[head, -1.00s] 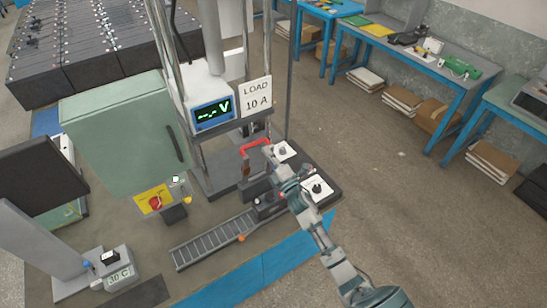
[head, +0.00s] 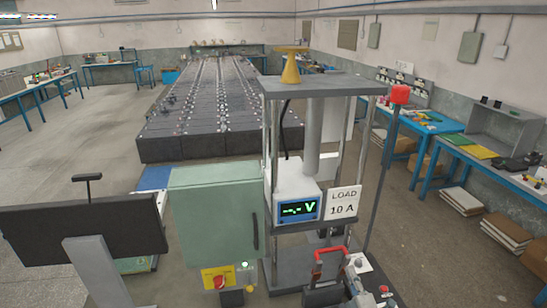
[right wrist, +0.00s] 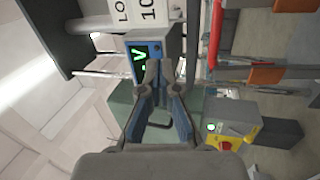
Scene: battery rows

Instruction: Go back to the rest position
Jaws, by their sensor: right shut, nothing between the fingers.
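My right gripper (head: 354,268) shows at the bottom edge of the head view, right of the red switch handle (head: 329,251); most of its arm is out of frame. In the right wrist view my right gripper (right wrist: 166,68) is shut and empty. Its fingers point toward the volt display (right wrist: 141,55), and the red handle (right wrist: 215,35) is off to their right. I cannot tell if the fingers touch anything. My left gripper is not in view.
The test stand has a green cabinet (head: 215,225), a volt display (head: 299,208), a LOAD 10 A sign (head: 342,203) and a red-tipped post (head: 399,95). A dark monitor (head: 85,232) is at left. Battery rows (head: 215,100) stand behind; floor at left (head: 90,140) is open.

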